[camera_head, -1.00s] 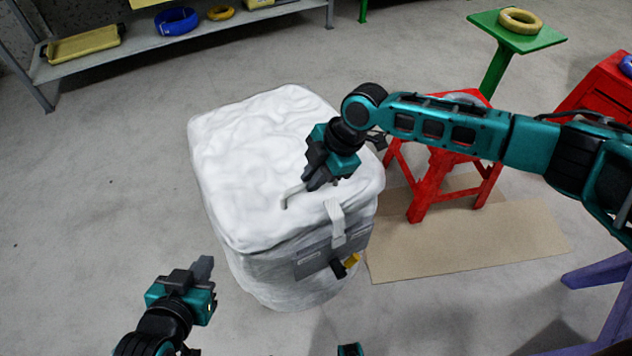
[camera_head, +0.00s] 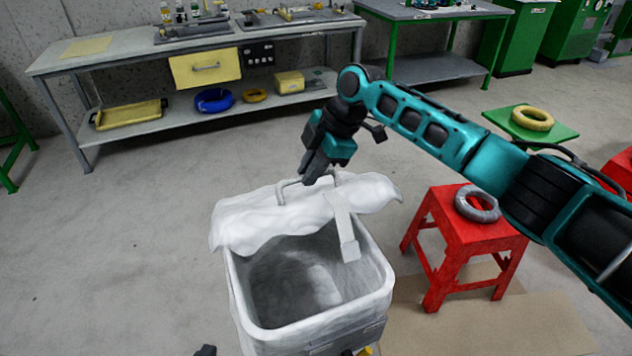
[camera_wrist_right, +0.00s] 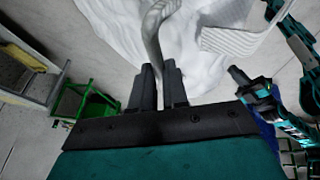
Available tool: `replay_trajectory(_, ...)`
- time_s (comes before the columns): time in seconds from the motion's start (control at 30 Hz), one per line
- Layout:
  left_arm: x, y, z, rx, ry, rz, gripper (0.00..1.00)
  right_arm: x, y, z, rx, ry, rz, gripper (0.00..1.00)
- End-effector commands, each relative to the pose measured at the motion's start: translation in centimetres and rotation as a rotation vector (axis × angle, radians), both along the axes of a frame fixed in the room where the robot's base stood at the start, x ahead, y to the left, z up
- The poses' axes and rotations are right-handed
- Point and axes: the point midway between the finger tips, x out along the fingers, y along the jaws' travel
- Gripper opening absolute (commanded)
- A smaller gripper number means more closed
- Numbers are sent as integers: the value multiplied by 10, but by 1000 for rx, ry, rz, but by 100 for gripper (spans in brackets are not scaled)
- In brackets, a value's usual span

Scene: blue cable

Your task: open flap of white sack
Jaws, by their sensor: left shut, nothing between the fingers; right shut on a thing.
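The white sack (camera_head: 300,328) stands on the floor, its top open and its grey inside showing. Its white flap (camera_head: 262,222) is lifted and folded back toward the far side, with a pale strap (camera_head: 343,222) hanging over the opening. My right gripper (camera_head: 318,178) is shut on the flap's light handle (camera_head: 286,187), above the far rim. In the right wrist view the handle (camera_wrist_right: 152,30) runs between the fingers (camera_wrist_right: 158,75), with the flap (camera_wrist_right: 110,35) behind. My left gripper (camera_head: 206,351) shows only a dark tip at the bottom edge, left of the sack; it is shut and empty.
A red stool (camera_head: 440,225) with a grey cable coil (camera_head: 478,205) stands right of the sack. Behind it is a green stand (camera_head: 548,130) with a yellow coil (camera_head: 533,118). A workbench (camera_head: 120,45) lines the back wall. The floor at left is clear.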

Motion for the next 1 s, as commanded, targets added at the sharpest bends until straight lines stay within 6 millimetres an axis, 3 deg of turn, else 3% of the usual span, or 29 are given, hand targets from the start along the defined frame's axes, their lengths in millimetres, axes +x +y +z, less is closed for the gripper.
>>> replay_trajectory(0.43,0,0,-1,-1,0,-1,0,3,0,-7,-8,-2,-5,0)
replay_trajectory(0.47,0,0,-1,-1,0,-1,0,3,0,-7,-8,-2,-5,16)
replay_trajectory(0.7,1,-1,0,0,-2,-1,0,3,0,-4,-4,-4,-4,39)
replay_trajectory(1.0,1,-1,1,0,-2,-1,0,3,-1,1,-2,-5,-4,40)
